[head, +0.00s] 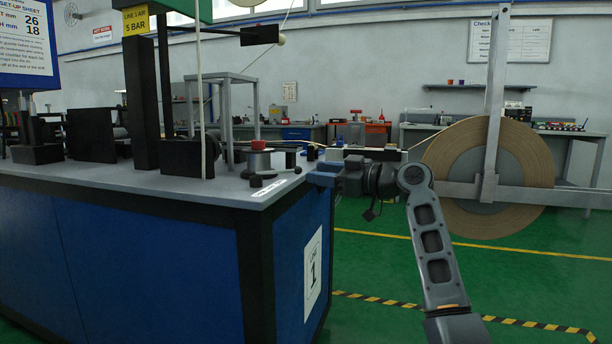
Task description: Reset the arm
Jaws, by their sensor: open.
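My arm (432,245) rises from the lower right and bends left at its elbow. My gripper (318,172) is at the right edge of the machine bench (60,175), beside its top corner. The jaws are open; the fingertips are small and dark against the bench, and I see nothing held between them. I cannot tell whether the gripper touches the bench edge. A grey spool-like part with a red knob (258,146) stands on the bench top to the left of the gripper.
A large brown tape roll (450,165) hangs on a grey stand (494,90) right of my arm. Black-and-yellow striped lines (400,308) mark the green floor, which is open at the right.

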